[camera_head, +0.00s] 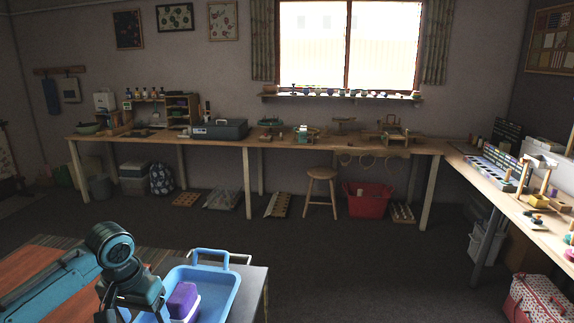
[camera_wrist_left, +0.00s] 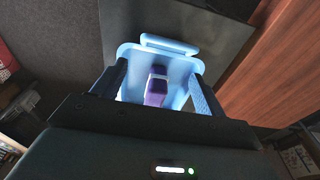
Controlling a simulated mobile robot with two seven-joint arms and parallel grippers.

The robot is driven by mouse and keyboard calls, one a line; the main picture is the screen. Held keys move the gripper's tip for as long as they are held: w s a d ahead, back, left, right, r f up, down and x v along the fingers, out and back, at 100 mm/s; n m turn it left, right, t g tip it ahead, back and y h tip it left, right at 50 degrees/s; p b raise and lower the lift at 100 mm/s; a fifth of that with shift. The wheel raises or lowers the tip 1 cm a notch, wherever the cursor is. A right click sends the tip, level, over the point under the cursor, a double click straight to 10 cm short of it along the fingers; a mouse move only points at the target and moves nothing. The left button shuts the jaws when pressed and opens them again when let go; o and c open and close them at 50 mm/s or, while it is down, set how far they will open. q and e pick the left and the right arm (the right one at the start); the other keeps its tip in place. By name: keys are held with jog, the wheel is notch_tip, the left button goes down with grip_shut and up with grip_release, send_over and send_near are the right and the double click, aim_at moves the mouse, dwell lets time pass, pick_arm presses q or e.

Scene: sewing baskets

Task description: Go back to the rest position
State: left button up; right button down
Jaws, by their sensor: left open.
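My left arm comes in at the lower left of the head view, its wrist above the near table. In the left wrist view my left gripper (camera_wrist_left: 158,86) is open, with its two fingers spread wide and nothing between them. Beyond the fingers lies a light blue basket (camera_wrist_left: 130,58) with a raised handle; it also shows in the head view (camera_head: 222,283). A purple item (camera_head: 183,299) with a white part lies in the basket, also seen in the wrist view (camera_wrist_left: 156,86). The gripper appears apart from both. My right gripper is not in view.
The basket stands on a grey surface beside an orange-brown wooden top (camera_wrist_left: 275,75). A long workbench (camera_head: 350,146) with sewing things runs along the back wall. A stool (camera_head: 321,176) and a red bin (camera_head: 367,203) stand by it. The middle floor is clear.

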pick_arm(q)
jog(key=s+d+f+m+t+h, duration=0.1)
jog(key=s+d+f+m+h, duration=0.15)
jog(key=s+d+f, duration=0.9)
jog(key=s+a+n+t+y, duration=0.1)
jog(key=s+a+n+y, duration=0.2)
jog(key=s, duration=1.2)
jog(key=w+d+f+m+t+h, duration=0.2)
jog(key=w+d+f+t+h, duration=0.1)
jog(key=w+d+f+t, duration=0.2)
jog(key=shift+w+d+f+t, duration=0.2)
jog(key=shift+w+f+t, duration=0.5)
jog(key=shift+t, duration=0.4)
jog(key=shift+h, duration=0.25)
jog(key=shift+c, duration=0.3)
